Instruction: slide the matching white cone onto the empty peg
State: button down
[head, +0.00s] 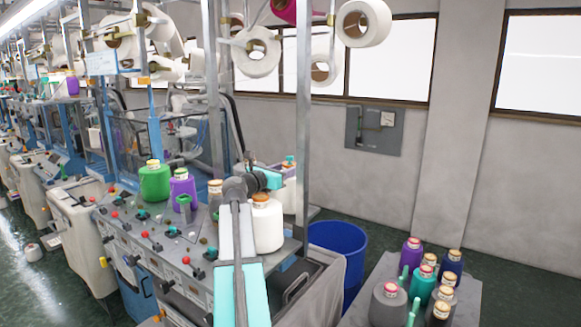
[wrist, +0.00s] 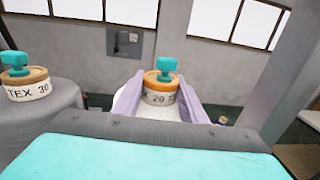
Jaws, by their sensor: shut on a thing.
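In the wrist view a white cone (wrist: 133,97) with an orange-rimmed top and a label reading 20 sits between the lilac fingers of my gripper (wrist: 168,112). A teal knob (wrist: 167,66) shows at its top; I cannot tell whether a peg runs through the cone. In the head view my gripper (head: 270,181) is over the right end of the machine top, partly hiding a pale cone with a teal tip (head: 290,160). A white cone (head: 267,227) stands in front of it. I cannot make out the empty peg.
A grey cone (wrist: 40,112) marked TEX 30 is close on the left in the wrist view. Green (head: 155,183) and purple (head: 182,190) cones stand left on the machine. A blue bin (head: 338,242) and a cart (head: 375,268) with several cones and bare teal pegs are at right.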

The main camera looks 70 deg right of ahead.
jog(key=shift+f, duration=0.25)
dwell(0.3)
jog(key=c, duration=1)
grip_release()
jog(key=shift+f, duration=0.15)
jog(key=shift+a, duration=0.15)
